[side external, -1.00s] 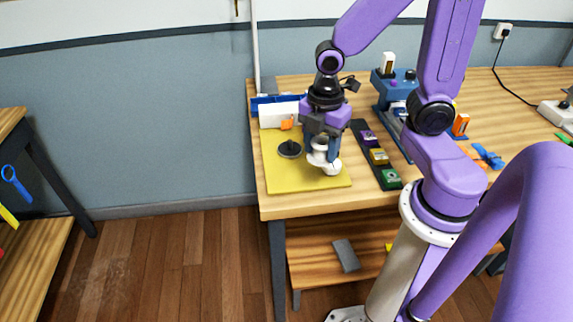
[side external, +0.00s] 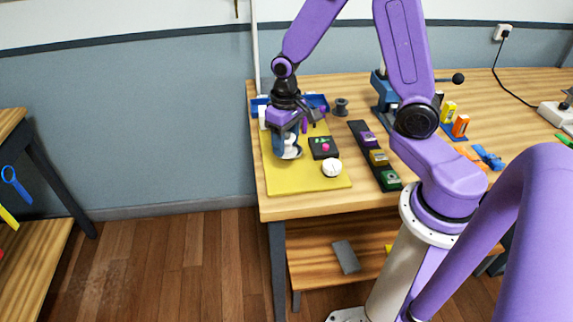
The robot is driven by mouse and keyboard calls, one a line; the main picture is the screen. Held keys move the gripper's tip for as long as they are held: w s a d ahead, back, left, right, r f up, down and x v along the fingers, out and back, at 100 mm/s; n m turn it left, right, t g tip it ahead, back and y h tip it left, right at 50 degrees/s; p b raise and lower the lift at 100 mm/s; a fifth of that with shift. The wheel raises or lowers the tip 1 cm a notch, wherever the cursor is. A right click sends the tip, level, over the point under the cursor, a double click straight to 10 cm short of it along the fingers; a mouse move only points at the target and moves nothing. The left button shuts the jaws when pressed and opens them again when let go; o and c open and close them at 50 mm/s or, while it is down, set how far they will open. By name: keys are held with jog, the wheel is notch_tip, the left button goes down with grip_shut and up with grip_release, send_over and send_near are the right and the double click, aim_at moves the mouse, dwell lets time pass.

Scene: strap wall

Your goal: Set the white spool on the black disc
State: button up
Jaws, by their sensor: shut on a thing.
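My gripper (side external: 288,147) is over the left part of the yellow board, shut on the white spool (side external: 291,153). The spool shows just below the fingers, partly covered by them. The black disc is hidden now behind the gripper and spool, which cover the place where it showed earlier. I cannot tell whether the spool touches the disc or is above it.
A white round piece (side external: 332,168) sits on the yellow board (side external: 300,182) at the front right. A black box (side external: 323,147) with pink and green parts is beside my gripper. A dark spool (side external: 341,107) stands behind. A black strip (side external: 376,156) with coloured blocks lies right.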

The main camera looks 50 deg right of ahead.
jog(key=s+d+r+m, duration=0.3)
jog(key=s+r+m, duration=0.2)
jog(key=m, duration=1)
jog(key=s+d+r+m, duration=0.2)
jog(key=s+r+m, duration=0.3)
jog(key=m, duration=1.1)
jog(key=w+f, duration=0.3)
jog(key=w, duration=0.1)
jog(key=w+d+f, duration=0.1)
jog(key=w+f, duration=0.2)
jog(key=w, duration=0.2)
jog(key=w+d+f, duration=0.1)
jog(key=w+f, duration=0.2)
jog(key=w, duration=0.1)
jog(key=shift+w+d+f, duration=0.15)
jog(key=shift+w+f, duration=0.15)
jog(key=shift+w, duration=0.05)
jog(key=shift+w+f, duration=0.2)
jog(key=shift+f, duration=1.55)
jog(key=shift+f, duration=0.6)
